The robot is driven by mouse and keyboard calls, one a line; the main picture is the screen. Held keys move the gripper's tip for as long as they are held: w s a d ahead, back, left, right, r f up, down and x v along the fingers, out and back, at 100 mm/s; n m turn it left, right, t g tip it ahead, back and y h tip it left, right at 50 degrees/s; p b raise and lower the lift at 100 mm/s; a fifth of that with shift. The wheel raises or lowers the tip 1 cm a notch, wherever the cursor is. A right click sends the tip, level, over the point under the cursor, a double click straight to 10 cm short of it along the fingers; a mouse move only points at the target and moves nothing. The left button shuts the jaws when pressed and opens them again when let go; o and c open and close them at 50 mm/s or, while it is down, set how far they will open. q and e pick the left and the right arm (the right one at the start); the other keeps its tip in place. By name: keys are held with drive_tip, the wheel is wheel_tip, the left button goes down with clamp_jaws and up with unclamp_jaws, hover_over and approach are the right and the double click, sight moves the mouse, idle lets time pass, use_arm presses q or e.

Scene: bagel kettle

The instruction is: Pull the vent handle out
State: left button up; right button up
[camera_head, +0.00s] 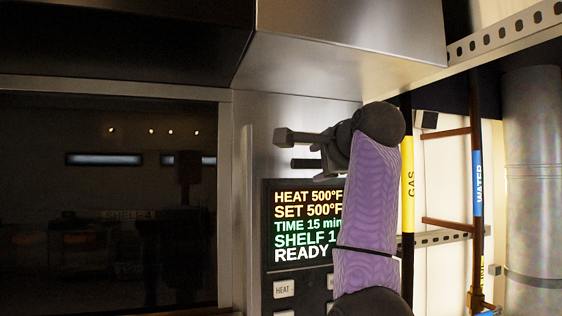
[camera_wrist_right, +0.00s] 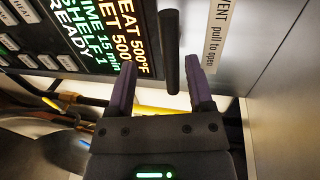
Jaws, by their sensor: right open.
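The vent handle (camera_wrist_right: 171,45) is a black bar in the right wrist view, next to a label reading "VENT pull to open" (camera_wrist_right: 216,35). Its near end lies in the picture between the two fingers of my right gripper (camera_wrist_right: 159,64). The fingers are apart, and nothing is gripped. In the head view, my right gripper (camera_head: 300,150) is above the oven's display, at the end of my purple arm. A short dark bar there, probably the vent handle (camera_head: 304,163), shows just above the display. My left gripper is not in view.
The lit display (camera_head: 298,225) reads READY, with buttons below it. A dark oven window (camera_head: 110,200) and an upright door handle (camera_head: 248,180) are on the left. A metal hood (camera_head: 340,45) overhangs above. GAS (camera_head: 408,180) and WATER (camera_head: 477,180) pipes stand at right.

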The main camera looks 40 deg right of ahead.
sight(307, 163)
drive_tip(key=shift+d+r, duration=0.1)
drive_tip(key=shift+r, duration=0.55)
drive_tip(key=p+x, duration=0.7)
drive_tip(key=x, duration=0.1)
drive_tip(key=shift+w, duration=0.35)
drive_tip(key=shift+f, duration=0.1)
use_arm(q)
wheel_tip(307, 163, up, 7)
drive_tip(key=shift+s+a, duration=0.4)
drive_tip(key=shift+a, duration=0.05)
use_arm(e)
drive_tip(key=shift+s+a, duration=0.1)
drive_tip(key=shift+a, duration=0.1)
drive_tip(key=shift+d+f, duration=0.1)
drive_tip(key=c, duration=0.7)
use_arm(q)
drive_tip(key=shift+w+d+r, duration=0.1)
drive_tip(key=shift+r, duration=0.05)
use_arm(e)
clamp_jaws()
